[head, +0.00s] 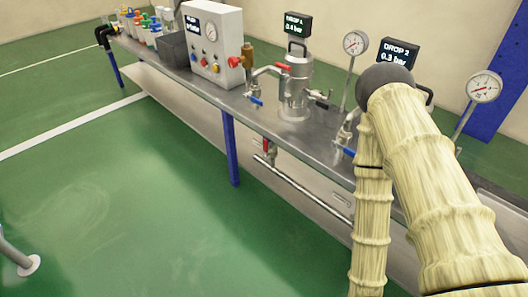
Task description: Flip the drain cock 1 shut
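A small cock with a red handle (266,146) hangs under the front edge of the bench, below the vessel of DROP 1 (296,85). Its red handle looks roughly upright, and it sits above a metal pipe (310,192) that slopes down to the right. No label on it is readable, so I cannot tell for sure that it is drain cock 1. My gripper is out of view; my sleeved arm fills the right side, bends near the DROP 2 display, and its forearm runs down past the lower edge.
The bench (180,70) carries a control box (212,45) with a red knob, further cocks with red and blue handles, and gauges (355,43). A blue leg (230,148) stands left of the red-handled cock.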

